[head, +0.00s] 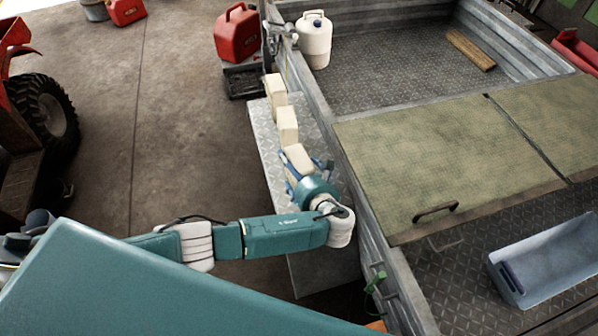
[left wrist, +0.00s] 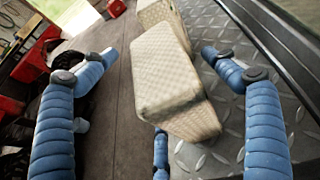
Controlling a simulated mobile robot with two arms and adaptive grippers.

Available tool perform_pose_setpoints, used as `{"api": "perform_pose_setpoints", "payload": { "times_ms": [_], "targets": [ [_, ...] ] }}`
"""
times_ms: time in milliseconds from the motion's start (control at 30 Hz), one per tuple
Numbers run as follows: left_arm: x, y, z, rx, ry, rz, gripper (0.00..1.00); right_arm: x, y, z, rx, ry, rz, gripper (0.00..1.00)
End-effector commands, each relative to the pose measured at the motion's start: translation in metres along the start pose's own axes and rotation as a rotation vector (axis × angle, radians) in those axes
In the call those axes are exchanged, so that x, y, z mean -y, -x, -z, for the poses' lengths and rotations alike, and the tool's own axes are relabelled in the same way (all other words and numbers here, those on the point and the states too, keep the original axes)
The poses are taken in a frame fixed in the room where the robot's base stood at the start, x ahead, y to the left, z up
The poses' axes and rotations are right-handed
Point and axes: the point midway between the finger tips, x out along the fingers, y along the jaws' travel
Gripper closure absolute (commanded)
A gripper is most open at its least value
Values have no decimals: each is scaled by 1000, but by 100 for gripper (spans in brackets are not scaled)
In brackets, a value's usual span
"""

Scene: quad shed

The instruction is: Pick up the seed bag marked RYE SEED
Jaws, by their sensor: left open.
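Several cream seed bags stand in a row on a metal tread-plate ledge (head: 308,240) beside the trailer: a far one (head: 274,86), a middle one (head: 287,124) and a near one (head: 298,157). No lettering is readable on any of them, so I cannot tell which is RYE SEED. My left gripper (head: 306,172) is at the near bag, its blue fingers open. In the left wrist view, the near bag (left wrist: 168,80) is between the spread fingers of the gripper (left wrist: 158,56), with visible gaps on both sides. Another bag (left wrist: 160,14) stands behind it. My right gripper is out of view.
The trailer wall (head: 345,150) runs close along the ledge's right side. A green mat-topped lid (head: 440,160) with a handle covers part of the trailer. A white jug (head: 314,42) and a blue-grey bin (head: 545,262) are inside. A red fuel can (head: 238,35) stands beyond the ledge.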

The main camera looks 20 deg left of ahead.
Motion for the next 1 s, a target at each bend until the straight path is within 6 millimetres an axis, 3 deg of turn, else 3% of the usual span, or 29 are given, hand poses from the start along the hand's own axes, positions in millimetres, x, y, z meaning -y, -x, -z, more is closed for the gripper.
{"api": "perform_pose_setpoints", "payload": {
  "times_ms": [300,667,1000],
  "targets": [
    [0,-7,1,-2,1,1,14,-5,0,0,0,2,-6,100],
    [0,-7,1,-2,1,0,83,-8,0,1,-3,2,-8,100],
    [1,-6,-4,1,3,1,86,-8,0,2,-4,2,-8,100]
  ]
}}
